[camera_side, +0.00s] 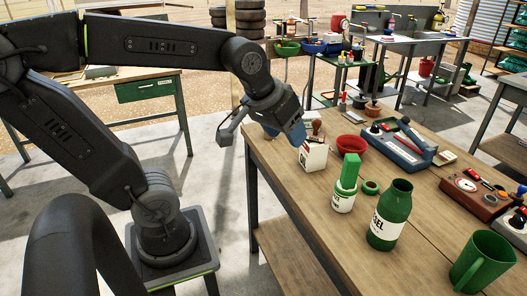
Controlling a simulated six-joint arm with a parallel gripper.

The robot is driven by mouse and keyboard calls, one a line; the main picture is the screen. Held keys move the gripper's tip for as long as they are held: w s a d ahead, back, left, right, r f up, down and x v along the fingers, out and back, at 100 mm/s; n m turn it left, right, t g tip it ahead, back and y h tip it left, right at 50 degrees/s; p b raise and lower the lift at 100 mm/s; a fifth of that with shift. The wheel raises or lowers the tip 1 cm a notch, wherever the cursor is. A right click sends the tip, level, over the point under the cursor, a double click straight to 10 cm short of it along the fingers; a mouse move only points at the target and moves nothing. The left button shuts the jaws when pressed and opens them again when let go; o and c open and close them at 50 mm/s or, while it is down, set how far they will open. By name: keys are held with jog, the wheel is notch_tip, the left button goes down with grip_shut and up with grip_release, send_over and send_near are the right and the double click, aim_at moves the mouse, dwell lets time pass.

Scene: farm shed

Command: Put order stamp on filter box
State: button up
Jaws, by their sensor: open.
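The filter box (313,157), white with a small dark and red print, stands upright near the left edge of the wooden bench. The order stamp (317,128), with a brown knob handle, appears upright at the top of the box; its base is small, so I cannot fully tell whether it rests on the box or stands just behind. My gripper (284,132), with blue fingers, is just left of the stamp and box, pointing down. It is open and looks empty, with a gap between it and the stamp.
A red bowl (351,146) is right of the box. A green-topped white container (346,183), a green bottle (390,215) and a green mug (484,262) stand nearer the front. A blue-grey device (402,148) lies behind. The bench (300,208) is bare along its left front edge.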

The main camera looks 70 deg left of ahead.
jog(key=s+d+f+m, duration=0.2)
jog(key=s+d+m, duration=0.1)
jog(key=s, duration=0.3)
jog(key=shift+s+d+m+h, duration=0.15)
jog(key=shift+s+m+h, duration=0.05)
jog(key=shift+m+h, duration=0.25)
jog(key=shift+f, duration=0.1)
dwell(0.6)
